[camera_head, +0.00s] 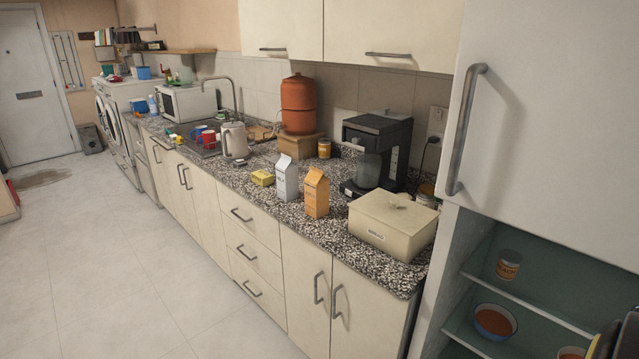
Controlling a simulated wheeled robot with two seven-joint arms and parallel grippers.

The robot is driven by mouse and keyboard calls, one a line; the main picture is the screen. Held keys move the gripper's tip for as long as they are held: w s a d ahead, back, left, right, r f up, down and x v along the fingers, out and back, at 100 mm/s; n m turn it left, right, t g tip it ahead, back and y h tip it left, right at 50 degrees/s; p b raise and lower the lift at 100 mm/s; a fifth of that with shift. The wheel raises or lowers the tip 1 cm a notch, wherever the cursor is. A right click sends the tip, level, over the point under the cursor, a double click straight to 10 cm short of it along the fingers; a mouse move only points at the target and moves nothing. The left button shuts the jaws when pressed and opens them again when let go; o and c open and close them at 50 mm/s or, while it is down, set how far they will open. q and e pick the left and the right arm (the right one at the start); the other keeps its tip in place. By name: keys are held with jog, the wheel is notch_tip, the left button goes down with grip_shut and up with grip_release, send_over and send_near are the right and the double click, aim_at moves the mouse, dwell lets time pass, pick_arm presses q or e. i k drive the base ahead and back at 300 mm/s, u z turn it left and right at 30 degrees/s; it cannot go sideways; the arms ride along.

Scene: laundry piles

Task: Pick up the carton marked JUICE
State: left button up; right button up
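Two gable-top cartons stand upright side by side on the speckled stone counter (262,203). The orange carton (316,197) is on the right, in front of the coffee machine and left of the cream box. The white-grey carton (287,178) stands just left of it. Both have small dark lettering on the front, too small to read surely, so I cannot confirm which says JUICE; the orange colour suggests the orange one.
A cream lidded box (392,225) stands right of the orange carton. A dark coffee machine (376,150) is behind. A yellow packet (263,178) and kettle (233,140) are to the left. A tall cabinet door (545,120) bounds the right. The floor (110,270) in front is clear.

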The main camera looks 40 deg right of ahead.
aim_at(317, 185)
jog(key=z, duration=0.1)
jog(key=i, duration=0.6)
jog(key=z, duration=1.15)
